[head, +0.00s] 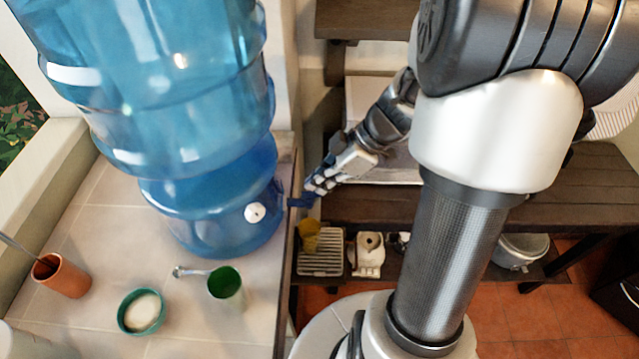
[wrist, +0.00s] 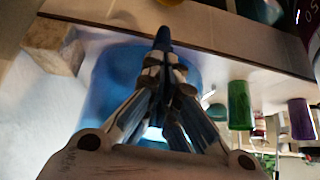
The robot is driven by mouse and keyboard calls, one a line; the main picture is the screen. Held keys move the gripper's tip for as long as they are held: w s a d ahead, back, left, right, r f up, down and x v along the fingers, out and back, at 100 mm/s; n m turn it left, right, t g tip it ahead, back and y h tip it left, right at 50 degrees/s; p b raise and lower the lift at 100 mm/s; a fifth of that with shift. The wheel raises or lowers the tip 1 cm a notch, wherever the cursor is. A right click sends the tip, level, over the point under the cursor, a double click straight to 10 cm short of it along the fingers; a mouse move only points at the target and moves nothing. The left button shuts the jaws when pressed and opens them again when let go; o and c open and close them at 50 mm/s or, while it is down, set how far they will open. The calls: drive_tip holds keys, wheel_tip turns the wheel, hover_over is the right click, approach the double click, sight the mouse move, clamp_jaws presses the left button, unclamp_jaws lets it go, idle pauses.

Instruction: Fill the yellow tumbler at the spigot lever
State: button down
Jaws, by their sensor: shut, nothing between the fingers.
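The yellow tumbler (head: 309,234) stands on a slatted rack (head: 320,262) low beside the counter, below the spigot. The blue spigot lever (head: 301,201) sticks out to the right from the base of the big blue water jug (head: 205,175). My gripper (head: 314,187) is shut and empty, with its fingertips at the lever. In the wrist view the closed fingertips (wrist: 164,66) lie right by the dark blue lever (wrist: 162,38); I cannot tell whether they touch. Any water stream and the tumbler's fill level cannot be made out.
A green tumbler (head: 225,284), a teal bowl (head: 141,311) and a terracotta cup (head: 61,275) stand on the tiled counter. A white device (head: 369,255) sits right of the rack. A dark wooden bench (head: 480,205) runs behind. A purple tumbler (wrist: 300,118) shows in the wrist view.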

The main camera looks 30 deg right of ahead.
drive_tip(key=shift+d+f+y+b, duration=0.2)
drive_tip(key=shift+f+y+b, duration=0.15)
drive_tip(key=shift+b, duration=0.95)
drive_tip(key=b, duration=0.2)
drive_tip(key=t+y+b, duration=0.1)
drive_tip(key=b, duration=0.1)
drive_tip(key=shift+s+d+f, duration=0.25)
drive_tip(key=shift+f, duration=0.15)
drive_tip(key=shift+s+d+f+b, duration=0.1)
drive_tip(key=shift+d+b, duration=0.05)
drive_tip(key=shift+b, duration=0.95)
drive_tip(key=shift+s+d+f+b, duration=0.15)
drive_tip(key=shift+d+f+b, duration=0.1)
drive_tip(key=shift+b, duration=0.95)
drive_tip(key=shift+r, duration=0.85)
drive_tip(key=shift+a+p, duration=0.1)
drive_tip(key=shift+p, duration=0.2)
